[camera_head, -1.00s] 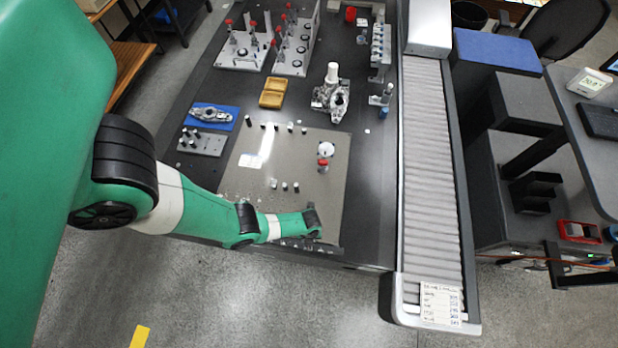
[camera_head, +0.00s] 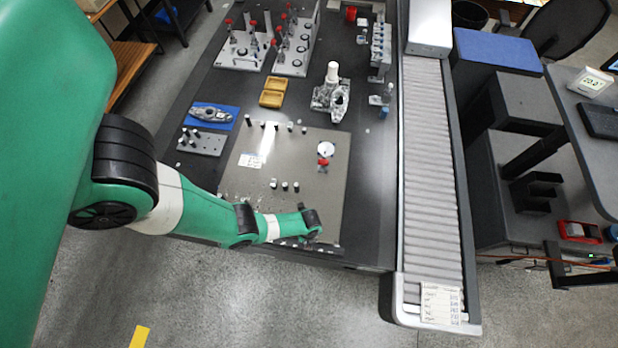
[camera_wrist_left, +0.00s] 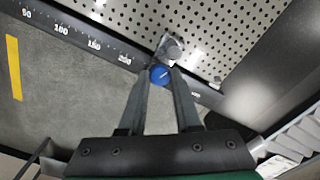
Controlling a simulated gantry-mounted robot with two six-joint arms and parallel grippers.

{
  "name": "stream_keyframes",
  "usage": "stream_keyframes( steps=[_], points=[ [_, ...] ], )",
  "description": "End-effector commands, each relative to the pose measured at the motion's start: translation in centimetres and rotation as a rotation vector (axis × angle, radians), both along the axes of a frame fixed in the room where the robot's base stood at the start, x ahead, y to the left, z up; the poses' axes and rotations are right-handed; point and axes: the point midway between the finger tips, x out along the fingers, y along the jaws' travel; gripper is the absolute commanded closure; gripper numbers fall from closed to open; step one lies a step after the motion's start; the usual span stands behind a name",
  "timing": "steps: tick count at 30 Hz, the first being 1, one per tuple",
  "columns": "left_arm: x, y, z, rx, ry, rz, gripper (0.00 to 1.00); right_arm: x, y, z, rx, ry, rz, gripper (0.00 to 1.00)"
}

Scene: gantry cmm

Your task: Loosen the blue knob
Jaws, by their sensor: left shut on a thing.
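The blue knob (camera_wrist_left: 160,74) shows in the left wrist view at the front edge of the perforated plate, beside a metal fitting (camera_wrist_left: 171,46). My left gripper (camera_wrist_left: 161,80) is shut on the knob, with one finger on each side of it. In the head view my left arm reaches in from the left to the front edge of the plate (camera_head: 305,165). Its wrist hides the knob and the fingertips there. My right gripper is in neither view.
A white round part and a red-topped clamp (camera_head: 323,164) stand on the plate, with several small black-and-white pins. A metal casting (camera_head: 331,98) and yellow trays (camera_head: 272,93) lie behind. A roller conveyor (camera_head: 431,170) runs along the right. A printed scale (camera_wrist_left: 92,43) lines the table edge.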

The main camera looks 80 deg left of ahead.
Motion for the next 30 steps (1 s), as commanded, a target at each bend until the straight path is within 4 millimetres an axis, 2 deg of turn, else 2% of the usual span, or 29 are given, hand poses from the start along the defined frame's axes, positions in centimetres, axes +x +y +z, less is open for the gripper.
stream_keyframes(
  steps=[9,22,23,27,30],
  points=[
    [-0.05,-0.01,-0.06,0.0,0.0,0.112,1.0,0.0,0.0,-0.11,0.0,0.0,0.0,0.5],
    [-0.05,-0.01,-0.07,0.0,0.0,0.124,1.0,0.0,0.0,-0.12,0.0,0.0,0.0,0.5],
    [-0.05,-0.01,-0.07,0.0,0.0,0.124,0.65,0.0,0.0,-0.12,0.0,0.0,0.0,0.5],
    [-0.04,0.0,-0.06,0.0,0.0,0.124,0.4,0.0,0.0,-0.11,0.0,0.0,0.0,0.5],
    [-0.03,0.0,-0.04,0.0,0.0,0.124,0.38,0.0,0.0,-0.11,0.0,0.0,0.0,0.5]
  ],
)
